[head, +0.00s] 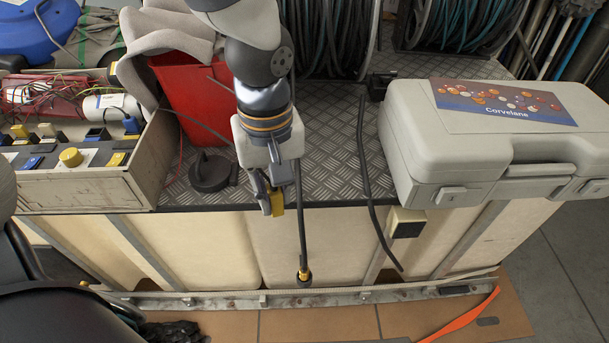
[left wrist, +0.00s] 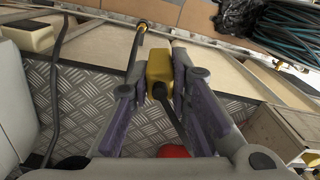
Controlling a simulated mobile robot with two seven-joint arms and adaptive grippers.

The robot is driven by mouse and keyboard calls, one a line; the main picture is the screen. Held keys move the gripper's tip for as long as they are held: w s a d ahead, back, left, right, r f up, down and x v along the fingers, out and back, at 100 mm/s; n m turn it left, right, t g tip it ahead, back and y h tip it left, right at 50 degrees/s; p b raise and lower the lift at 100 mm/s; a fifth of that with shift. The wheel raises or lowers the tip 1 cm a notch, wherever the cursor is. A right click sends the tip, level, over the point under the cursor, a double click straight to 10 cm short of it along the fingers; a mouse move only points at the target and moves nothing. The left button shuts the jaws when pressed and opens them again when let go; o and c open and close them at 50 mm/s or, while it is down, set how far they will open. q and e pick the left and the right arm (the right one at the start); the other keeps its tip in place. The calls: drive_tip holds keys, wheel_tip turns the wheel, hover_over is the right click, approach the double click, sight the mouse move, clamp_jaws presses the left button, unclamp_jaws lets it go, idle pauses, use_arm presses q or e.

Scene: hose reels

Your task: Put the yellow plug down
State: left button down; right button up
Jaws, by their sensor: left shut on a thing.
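The yellow plug (head: 277,204) is between the fingers of my left gripper (head: 270,196), near the front edge of the metal-plate bench top (head: 335,185). In the left wrist view the yellow plug (left wrist: 160,68) sits between the purple finger pads of the left gripper (left wrist: 160,85), with a black cable running from it toward the camera. The gripper is shut on it and points downward. In the head view the fingers partly hide the plug. My right gripper is not in view.
A black cable with a yellow-collared end (head: 304,274) hangs over the front edge beside the gripper. Another black cable (head: 366,180) lies to the right. A grey case (head: 440,165), a black round lid-like object (head: 209,172), a red bin (head: 190,100) and a switch box (head: 85,190) surround the bench's clear middle.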

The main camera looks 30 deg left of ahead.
use_arm(q)
drive_tip(key=w+a+r+n, duration=0.1)
drive_tip(key=a+r+n, duration=0.3)
drive_tip(key=n, duration=1.1)
drive_tip(key=w+f+b, duration=0.1)
drive_tip(key=w+f, duration=0.2)
drive_tip(key=w, duration=0.1)
drive_tip(key=w+a+f+b, duration=0.1)
drive_tip(key=w+f, duration=0.3)
drive_tip(key=w, duration=0.1)
drive_tip(key=w+a+f+b, duration=0.1)
drive_tip(key=w+f, duration=0.2)
drive_tip(key=w, duration=0.1)
drive_tip(key=shift+w+a+f, duration=0.2)
drive_tip(key=shift+w+f, duration=0.05)
drive_tip(key=shift+f, duration=0.1)
drive_tip(key=f, duration=0.2)
drive_tip(key=f+b, duration=0.1)
drive_tip(key=shift+w+f, duration=0.35)
drive_tip(key=shift+r, duration=0.1)
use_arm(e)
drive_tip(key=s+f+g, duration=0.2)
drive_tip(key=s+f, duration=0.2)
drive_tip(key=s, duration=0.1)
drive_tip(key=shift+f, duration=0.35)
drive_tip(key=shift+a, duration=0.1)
